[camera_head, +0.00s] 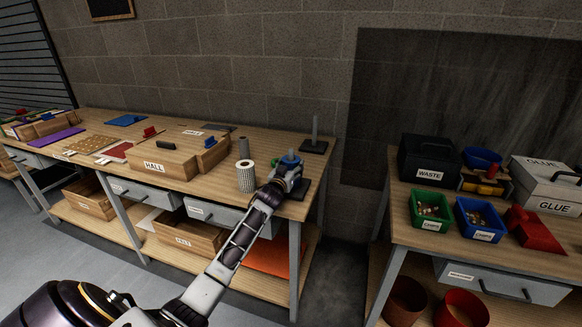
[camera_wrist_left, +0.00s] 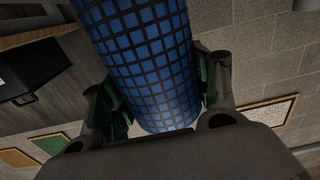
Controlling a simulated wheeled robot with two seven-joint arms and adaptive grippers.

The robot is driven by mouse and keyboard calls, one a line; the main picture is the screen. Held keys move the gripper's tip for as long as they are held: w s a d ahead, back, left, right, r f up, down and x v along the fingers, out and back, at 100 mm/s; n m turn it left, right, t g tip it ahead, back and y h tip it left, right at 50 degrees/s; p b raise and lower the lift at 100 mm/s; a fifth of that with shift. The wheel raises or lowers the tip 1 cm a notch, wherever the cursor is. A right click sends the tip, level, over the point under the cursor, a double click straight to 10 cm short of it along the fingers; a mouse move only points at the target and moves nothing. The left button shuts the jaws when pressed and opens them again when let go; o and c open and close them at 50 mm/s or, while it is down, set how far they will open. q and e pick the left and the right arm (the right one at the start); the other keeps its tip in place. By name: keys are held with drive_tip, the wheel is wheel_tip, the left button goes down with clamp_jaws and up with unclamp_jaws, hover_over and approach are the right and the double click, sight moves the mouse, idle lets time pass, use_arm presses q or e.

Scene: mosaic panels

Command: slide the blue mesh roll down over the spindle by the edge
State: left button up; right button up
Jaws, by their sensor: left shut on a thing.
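My left gripper (camera_head: 289,171) is over the right end of the long workbench, shut on the blue mesh roll (camera_head: 290,159). In the left wrist view the roll (camera_wrist_left: 147,62) is large, blue with a dark grid, between the two fingers. One spindle, an upright grey rod on a dark square base (camera_head: 314,146), stands at the back right corner of the bench. Another dark base (camera_head: 299,192) shows partly under my gripper near the front right edge; whether its rod is inside the roll is hidden. My right gripper is not in view.
A wooden box marked HALL (camera_head: 163,163) is farther left. A gap separates this workbench (camera_head: 222,180) from the right bench (camera_head: 400,212), which holds bins.

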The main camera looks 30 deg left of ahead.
use_arm(q)
drive_tip(key=o, duration=1.3)
drive_tip(key=shift+v, duration=1.3)
drive_tip(key=v, duration=0.9)
drive_tip(key=shift+s, duration=0.25)
